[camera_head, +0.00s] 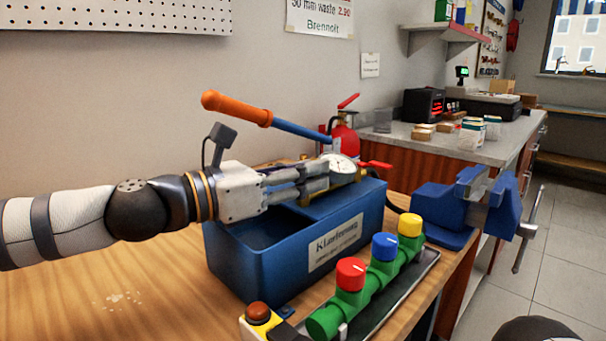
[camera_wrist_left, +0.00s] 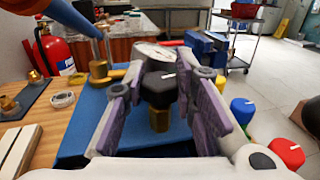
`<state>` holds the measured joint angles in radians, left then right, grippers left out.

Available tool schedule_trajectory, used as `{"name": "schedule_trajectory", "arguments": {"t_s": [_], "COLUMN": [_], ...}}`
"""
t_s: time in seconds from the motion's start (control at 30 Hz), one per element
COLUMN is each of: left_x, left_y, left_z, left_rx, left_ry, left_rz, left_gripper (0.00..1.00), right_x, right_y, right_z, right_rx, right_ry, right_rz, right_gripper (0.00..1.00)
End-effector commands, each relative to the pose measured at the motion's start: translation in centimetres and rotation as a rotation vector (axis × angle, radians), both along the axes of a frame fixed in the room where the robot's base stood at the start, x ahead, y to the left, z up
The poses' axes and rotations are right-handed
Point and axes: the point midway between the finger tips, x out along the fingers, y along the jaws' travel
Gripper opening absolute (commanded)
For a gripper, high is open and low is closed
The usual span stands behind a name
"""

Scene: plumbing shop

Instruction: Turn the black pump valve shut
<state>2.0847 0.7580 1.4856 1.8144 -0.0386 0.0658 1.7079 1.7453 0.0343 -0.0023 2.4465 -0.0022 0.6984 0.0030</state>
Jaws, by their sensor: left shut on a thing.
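The black pump valve (camera_wrist_left: 158,90) is a dark knob with a white mark on top, above a brass stem (camera_wrist_left: 159,120) in the left wrist view. My left gripper (camera_head: 318,178) has its fingers on both sides of the valve and is shut on it. In the head view the fingers hide the valve. The pump has a blue tank (camera_head: 233,262) with a white label. A round white gauge (camera_head: 342,163) sits just beyond the fingertips. My right gripper is not in view.
The pump's lever with an orange grip (camera_head: 236,108) slants above my gripper. Red, blue and yellow knobs on a green manifold (camera_head: 350,298) stand in front of the tank. A blue vise (camera_head: 460,208) is at the right bench edge. A fire extinguisher (camera_head: 345,136) stands behind.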

Motion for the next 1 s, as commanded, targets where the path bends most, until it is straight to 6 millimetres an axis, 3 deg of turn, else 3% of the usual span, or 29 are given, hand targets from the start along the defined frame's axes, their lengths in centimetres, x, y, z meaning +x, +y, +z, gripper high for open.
{"name": "schedule_trajectory", "arguments": {"t_s": [0.03,0.27,0.6,0.63,0.7,1.0], "left_x": [0.34,0.08,-0.02,-0.02,-0.02,-0.04], "left_y": [0.11,0.02,0.06,0.06,0.06,0.20], "left_z": [-0.69,-0.23,-0.03,-0.03,-0.03,0.00], "left_rx": [-0.003,-0.003,-0.005,-0.005,-0.005,-0.006], "left_ry": [0.006,0.002,-0.001,-0.001,-0.001,-0.001], "left_rz": [-0.032,-0.188,-0.208,-0.208,-0.208,-0.206], "left_gripper": [0.00,0.00,0.00,0.29,0.45,0.45], "right_x": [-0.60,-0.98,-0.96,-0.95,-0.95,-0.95], "right_y": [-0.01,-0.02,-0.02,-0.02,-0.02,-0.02], "right_z": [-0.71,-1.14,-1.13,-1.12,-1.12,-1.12], "right_rx": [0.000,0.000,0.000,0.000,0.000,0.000], "right_ry": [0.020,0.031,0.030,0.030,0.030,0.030], "right_rz": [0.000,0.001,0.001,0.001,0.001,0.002], "right_gripper": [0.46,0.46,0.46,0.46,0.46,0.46]}}
